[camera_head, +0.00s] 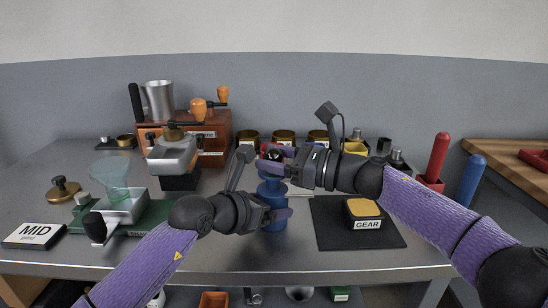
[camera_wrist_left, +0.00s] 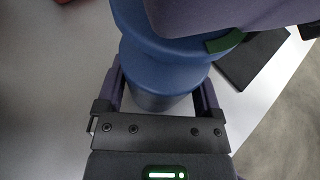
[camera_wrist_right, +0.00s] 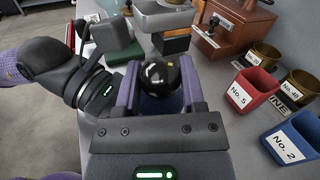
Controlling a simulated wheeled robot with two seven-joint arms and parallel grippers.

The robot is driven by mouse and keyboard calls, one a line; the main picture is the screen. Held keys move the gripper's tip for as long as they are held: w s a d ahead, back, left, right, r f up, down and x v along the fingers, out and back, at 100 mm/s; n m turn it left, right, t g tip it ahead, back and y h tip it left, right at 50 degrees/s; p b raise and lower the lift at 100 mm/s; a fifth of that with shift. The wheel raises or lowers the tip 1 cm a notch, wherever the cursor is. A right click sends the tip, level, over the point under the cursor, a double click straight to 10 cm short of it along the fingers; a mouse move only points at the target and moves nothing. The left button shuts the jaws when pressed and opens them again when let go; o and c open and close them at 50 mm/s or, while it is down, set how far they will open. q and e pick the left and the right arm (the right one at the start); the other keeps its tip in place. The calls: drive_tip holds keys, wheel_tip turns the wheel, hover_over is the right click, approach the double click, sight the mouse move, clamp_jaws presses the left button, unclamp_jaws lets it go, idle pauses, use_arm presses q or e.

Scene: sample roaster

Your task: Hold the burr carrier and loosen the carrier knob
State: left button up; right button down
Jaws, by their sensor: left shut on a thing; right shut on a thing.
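The burr carrier (camera_head: 274,224) is a blue, waisted cylinder standing upright near the front middle of the table. My left gripper (camera_head: 277,204) is shut on its body from the left; in the left wrist view the fingers (camera_wrist_left: 160,92) sit on both sides of the blue carrier (camera_wrist_left: 160,58). The carrier knob (camera_wrist_right: 159,77) is a glossy black ball on top. My right gripper (camera_wrist_right: 161,88) is shut on it, one finger on each side. In the head view my right gripper (camera_head: 277,156) is directly above the left one and mostly hides the knob.
A black mat (camera_head: 338,236) with a yellow-topped GEAR block (camera_head: 363,213) lies right of the carrier. A grinder with a glass funnel (camera_head: 111,176) and a MID card (camera_head: 34,235) stand left. Red No. 5 (camera_wrist_right: 252,92) and blue No. 2 (camera_wrist_right: 293,139) cups stand nearby.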

drive_tip(key=shift+c, duration=1)
unclamp_jaws()
drive_tip(key=shift+d, duration=0.1)
drive_tip(key=v, duration=1.2)
